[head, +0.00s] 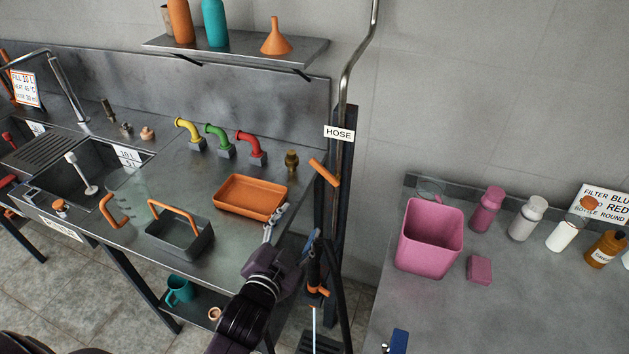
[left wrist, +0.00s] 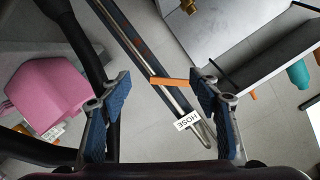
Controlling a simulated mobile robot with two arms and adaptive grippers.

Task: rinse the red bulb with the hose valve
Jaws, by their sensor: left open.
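My left gripper (head: 296,230) is open and empty in front of the hose post, near the orange tray's right end. In the left wrist view its fingers (left wrist: 161,98) stand wide apart. An orange lever (head: 323,172) sits on the post by the HOSE sign (head: 339,133). In the left wrist view this lever (left wrist: 170,82) shows between the fingers, beyond them; I see no grip on it. I cannot pick out a red bulb with certainty; a small orange-red round thing (head: 590,203) is at the wall sign. A blue piece (head: 398,341), likely my right gripper, shows at the bottom edge.
The steel counter holds an orange tray (head: 217,197), a grey caddy (head: 160,237) and yellow, green and red elbow pipes (head: 251,146). A pink bin (head: 407,255), a pink block (head: 479,269) and several bottles stand on the right counter.

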